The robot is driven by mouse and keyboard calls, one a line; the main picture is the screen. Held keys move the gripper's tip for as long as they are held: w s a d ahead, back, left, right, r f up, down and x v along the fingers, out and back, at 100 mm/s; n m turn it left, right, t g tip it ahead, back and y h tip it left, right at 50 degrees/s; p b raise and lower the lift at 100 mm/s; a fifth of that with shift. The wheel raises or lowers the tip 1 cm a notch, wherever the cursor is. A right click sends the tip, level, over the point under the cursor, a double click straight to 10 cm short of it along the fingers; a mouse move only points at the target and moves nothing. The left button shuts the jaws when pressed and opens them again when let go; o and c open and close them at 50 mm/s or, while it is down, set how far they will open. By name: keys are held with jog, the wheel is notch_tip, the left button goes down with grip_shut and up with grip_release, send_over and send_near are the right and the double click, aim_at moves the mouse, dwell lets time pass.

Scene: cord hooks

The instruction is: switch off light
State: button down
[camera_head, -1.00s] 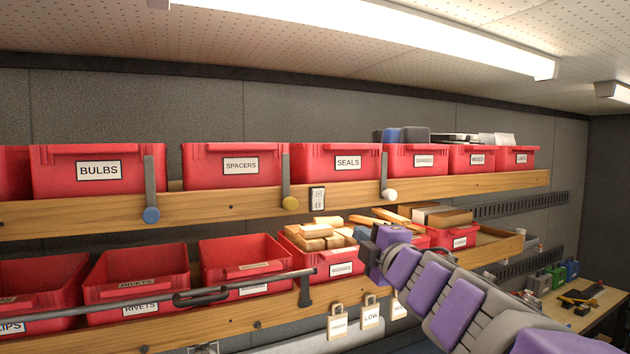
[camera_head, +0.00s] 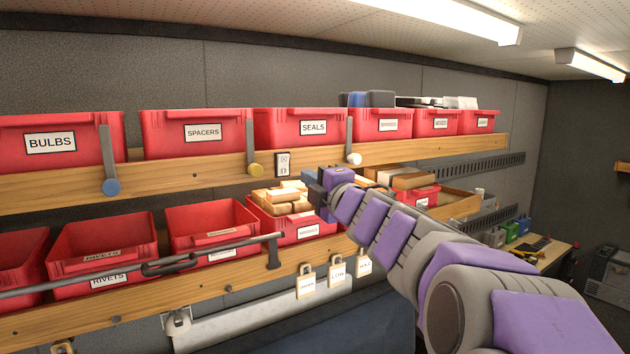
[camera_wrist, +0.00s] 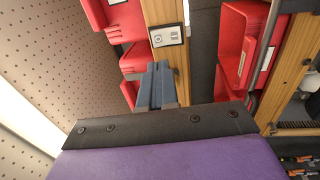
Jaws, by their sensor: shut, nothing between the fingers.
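A small pale switch plate (camera_head: 283,164) sits on the front wooden edge of the upper shelf, below the gap between the SPACERS and SEALS bins. It also shows in the wrist view (camera_wrist: 166,36), just beyond my fingertips. My gripper (camera_head: 318,192) is shut and empty, to the right of the plate and slightly lower in the head view. In the wrist view my shut fingers (camera_wrist: 157,85) point toward the plate, apart from it as far as I can tell. The ceiling light (camera_head: 455,17) is lit. The plate's switch position is too small to tell.
Grey hooks with blue (camera_head: 111,187), yellow (camera_head: 255,170) and white (camera_head: 354,159) round ends hang over the upper shelf edge. Red bins (camera_head: 195,135) line both shelves. A grey rod (camera_head: 200,257) runs before the lower bins. Padlock-shaped tags (camera_head: 337,268) hang below.

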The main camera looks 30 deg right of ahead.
aim_at(283, 160)
jog(key=w, duration=0.2)
jog(key=w+p, duration=0.1)
jog(key=w, duration=0.2)
jog(key=w+r, duration=0.1)
jog(key=w, duration=0.2)
jog(key=shift+w+a, duration=0.1)
jog(key=shift+w, duration=0.05)
jog(key=shift+w+r+p, duration=0.2)
jog(key=shift+w+p, duration=0.2)
jog(key=shift+w, duration=0.4)
jog(key=shift+w+r+p, duration=0.1)
jog(key=shift+r+p, duration=0.1)
jog(key=shift+p, duration=0.1)
jog(key=shift+a+f, duration=0.1)
jog(key=shift+a, duration=0.1)
